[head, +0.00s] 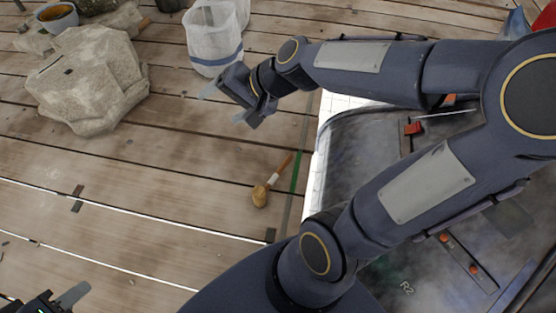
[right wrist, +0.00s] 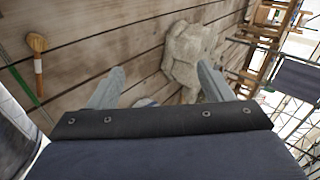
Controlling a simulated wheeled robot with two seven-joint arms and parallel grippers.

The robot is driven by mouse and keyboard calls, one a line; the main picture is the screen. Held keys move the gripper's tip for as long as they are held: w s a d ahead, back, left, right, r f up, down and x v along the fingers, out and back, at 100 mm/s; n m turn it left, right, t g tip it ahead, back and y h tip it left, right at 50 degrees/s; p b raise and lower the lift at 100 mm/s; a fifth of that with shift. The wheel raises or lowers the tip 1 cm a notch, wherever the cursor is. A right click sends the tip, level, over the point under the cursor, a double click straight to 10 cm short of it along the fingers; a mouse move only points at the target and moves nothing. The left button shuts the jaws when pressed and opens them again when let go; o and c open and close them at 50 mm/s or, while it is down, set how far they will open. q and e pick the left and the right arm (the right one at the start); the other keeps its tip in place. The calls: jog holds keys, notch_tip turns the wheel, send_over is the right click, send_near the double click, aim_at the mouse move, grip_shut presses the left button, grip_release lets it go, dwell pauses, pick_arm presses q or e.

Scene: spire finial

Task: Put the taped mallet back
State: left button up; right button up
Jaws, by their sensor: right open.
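What looks like the taped mallet (head: 261,196) lies on the plank floor in the head view, with a tan head, a white band and a wooden handle pointing up and right. It also shows at the left edge of the right wrist view (right wrist: 38,45), apart from the fingers. My right gripper (head: 224,104) is open and empty, above the planks and up-left of the mallet in the head view. Its two fingers also show in the right wrist view (right wrist: 160,85) with nothing between them. My left gripper (head: 45,300) is cut off at the bottom left corner.
A pale bucket with a blue band (head: 216,62) stands close behind my right gripper. A rough stone block (head: 90,85) and a bowl (head: 57,19) are at upper left. Green tape (head: 297,172) marks the floor near the mallet's handle.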

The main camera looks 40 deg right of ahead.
jog(key=s+f+n+g+h, duration=0.2)
jog(key=s+n, duration=0.5)
jog(key=s, duration=1)
jog(key=shift+d+f+n, duration=0.25)
jog(key=shift+d+n, duration=0.1)
jog(key=shift+n, duration=0.05)
